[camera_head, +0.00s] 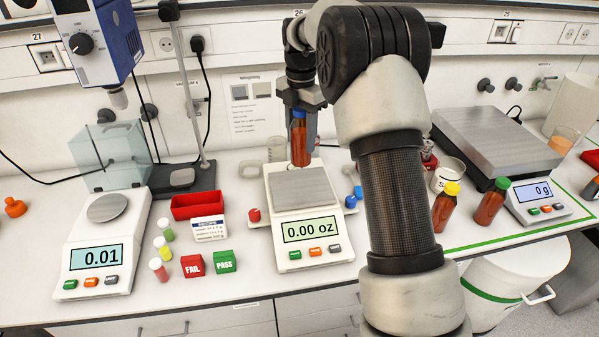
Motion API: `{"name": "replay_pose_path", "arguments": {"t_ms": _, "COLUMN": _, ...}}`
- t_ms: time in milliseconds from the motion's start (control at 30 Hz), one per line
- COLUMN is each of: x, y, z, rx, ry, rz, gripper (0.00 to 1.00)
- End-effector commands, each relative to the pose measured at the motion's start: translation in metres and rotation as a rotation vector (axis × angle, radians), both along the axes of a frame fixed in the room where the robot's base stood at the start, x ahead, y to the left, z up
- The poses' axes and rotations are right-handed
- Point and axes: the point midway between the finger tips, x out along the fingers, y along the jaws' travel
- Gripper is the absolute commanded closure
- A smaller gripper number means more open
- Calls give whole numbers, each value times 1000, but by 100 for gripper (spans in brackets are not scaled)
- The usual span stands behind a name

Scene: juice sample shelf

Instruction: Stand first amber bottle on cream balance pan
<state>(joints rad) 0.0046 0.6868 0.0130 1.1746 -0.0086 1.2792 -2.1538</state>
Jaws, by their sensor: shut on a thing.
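My gripper (303,102) is shut on an amber bottle (299,142) with a blue cap, near the cap. The bottle hangs upright over the far edge of the middle balance's square pan (303,187). The pan looks bare, and the balance's cream body (273,231) has a display reading 0.00 oz. The bottle's bottom appears apart from the pan, though the exact gap is hard to tell. Two other amber bottles stand on the bench to the right, one with a yellow cap (444,209) and one with a green cap (490,204).
A left balance (101,252) reads 0.01. A red tray (196,206), FAIL block (192,266), PASS block (224,262) and small vials stand between the balances. A platform scale (494,139) is at right. My arm hides bench right of the middle balance.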

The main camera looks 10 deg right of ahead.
Motion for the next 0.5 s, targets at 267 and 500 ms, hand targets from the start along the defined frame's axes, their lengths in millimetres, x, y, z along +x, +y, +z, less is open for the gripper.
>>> {"name": "replay_pose_path", "arguments": {"t_ms": 267, "x": -1, "y": 1, "z": -37, "rx": 0, "ry": 1, "rz": 0, "gripper": 86}}
{"name": "replay_pose_path", "arguments": {"t_ms": 500, "x": -1, "y": 0, "z": -75, "rx": 0, "ry": 4, "rz": 0, "gripper": 86}}
